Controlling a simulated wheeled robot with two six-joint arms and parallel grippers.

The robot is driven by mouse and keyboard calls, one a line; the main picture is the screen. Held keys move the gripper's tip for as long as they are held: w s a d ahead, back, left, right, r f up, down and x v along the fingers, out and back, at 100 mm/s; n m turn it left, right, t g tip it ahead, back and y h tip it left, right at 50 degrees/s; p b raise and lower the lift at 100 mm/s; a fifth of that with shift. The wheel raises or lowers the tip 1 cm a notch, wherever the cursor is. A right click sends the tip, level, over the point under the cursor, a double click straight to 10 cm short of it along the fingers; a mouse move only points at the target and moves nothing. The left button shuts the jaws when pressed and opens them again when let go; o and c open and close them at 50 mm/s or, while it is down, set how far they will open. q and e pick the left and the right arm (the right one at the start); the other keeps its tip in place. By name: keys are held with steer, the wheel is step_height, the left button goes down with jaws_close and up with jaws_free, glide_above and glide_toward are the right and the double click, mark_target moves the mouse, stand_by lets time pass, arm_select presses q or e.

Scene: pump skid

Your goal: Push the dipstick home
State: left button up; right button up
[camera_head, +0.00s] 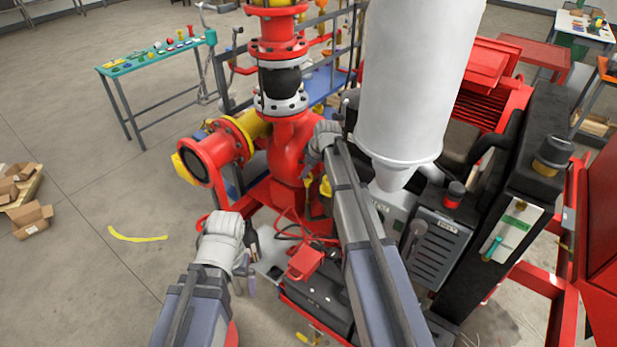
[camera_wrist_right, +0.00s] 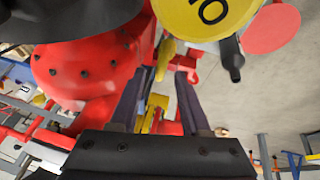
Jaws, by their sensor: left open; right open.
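I cannot pick out the dipstick with certainty. A small yellow part (camera_head: 326,186) shows beside the red pump body in the head view, just below my right wrist. In the right wrist view a yellow piece (camera_wrist_right: 155,112) lies behind the gap between my right fingers; I cannot tell whether it is the dipstick. My right gripper (camera_wrist_right: 163,78) is open with nothing held between its fingertips. In the head view its fingers are hidden behind the wrist and forearm. My left gripper (camera_head: 250,266) is open at the lower left of the pump, by the red and black equipment.
The red pump and pipe flanges (camera_head: 284,130) stand close to my right wrist. A large white cylinder (camera_head: 410,80) rises right of my right arm. A black cabinet (camera_head: 510,190) stands further right. A teal-topped table (camera_head: 155,52) stands back left.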

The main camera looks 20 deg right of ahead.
steer(key=shift+w+f, duration=0.2)
steer(key=shift+f, duration=0.3)
steer(key=shift+a+r, duration=0.1)
steer(key=shift+c, duration=0.4)
jaws_close()
stand_by(0.6)
